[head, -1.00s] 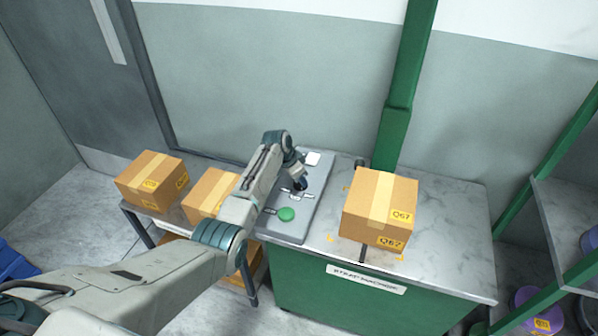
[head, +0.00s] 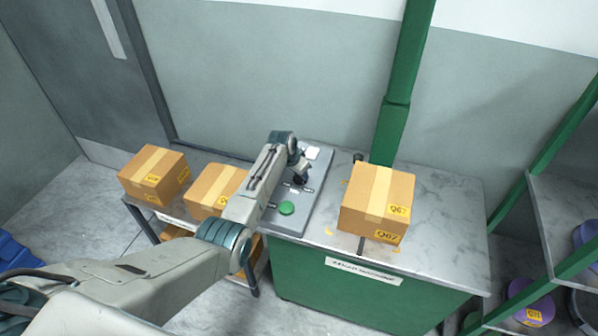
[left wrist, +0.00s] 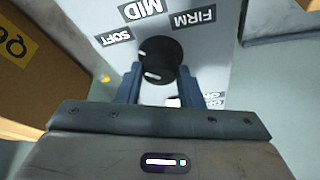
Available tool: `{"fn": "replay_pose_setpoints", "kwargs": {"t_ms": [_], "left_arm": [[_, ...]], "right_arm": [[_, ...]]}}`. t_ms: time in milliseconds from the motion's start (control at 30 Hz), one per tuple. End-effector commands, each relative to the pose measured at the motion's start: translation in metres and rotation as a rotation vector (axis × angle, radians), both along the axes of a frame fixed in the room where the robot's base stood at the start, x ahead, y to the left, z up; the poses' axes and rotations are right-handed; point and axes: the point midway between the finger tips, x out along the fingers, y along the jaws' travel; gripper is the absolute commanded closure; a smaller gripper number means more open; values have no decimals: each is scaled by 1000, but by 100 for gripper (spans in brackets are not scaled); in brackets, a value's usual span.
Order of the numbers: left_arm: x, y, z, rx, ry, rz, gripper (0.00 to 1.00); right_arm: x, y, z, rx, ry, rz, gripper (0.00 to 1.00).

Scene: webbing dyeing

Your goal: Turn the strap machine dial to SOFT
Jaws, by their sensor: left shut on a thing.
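The strap machine (head: 365,296) is a green cabinet with a marble-like top and a grey control panel (head: 320,170). In the left wrist view, its dial (left wrist: 163,55) is a round black knob with a white mark on its lower left side. The labels SOFT (left wrist: 114,37), MID (left wrist: 143,9) and FIRM (left wrist: 194,16) lie in an arc above it. My left gripper (left wrist: 158,92) is shut on the dial, one finger on each side. In the head view, my left gripper (head: 299,180) is over the panel and hides the dial. My right gripper is not in view.
A green button (head: 286,208) is on the panel's near part. A carton (head: 377,202) stands right of the panel. Two cartons (head: 153,176) (head: 214,190) are on a low stand to the left. A green post (head: 394,110) rises behind. A shelf (head: 560,215) is at right.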

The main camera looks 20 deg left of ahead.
Motion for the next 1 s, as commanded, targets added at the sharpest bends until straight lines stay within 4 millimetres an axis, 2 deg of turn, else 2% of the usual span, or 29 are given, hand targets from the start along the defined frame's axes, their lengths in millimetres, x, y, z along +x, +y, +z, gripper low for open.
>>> {"fn": "replay_pose_setpoints", "kwargs": {"t_ms": [67,100,200,467,633,767,1000], "left_arm": [[1,0,1,0,-2,1,89],[1,0,1,0,-2,1,63],[1,0,1,-1,-2,1,45],[0,0,0,0,-1,0,45],[-1,2,7,0,-3,0,45],[-7,4,20,0,-3,-1,45],[-21,10,57,0,-5,1,45]], "right_arm": [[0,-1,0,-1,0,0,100],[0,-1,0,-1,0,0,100],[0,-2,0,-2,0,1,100],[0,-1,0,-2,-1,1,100],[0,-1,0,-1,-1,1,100],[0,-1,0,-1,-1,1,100],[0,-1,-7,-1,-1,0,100]]}}
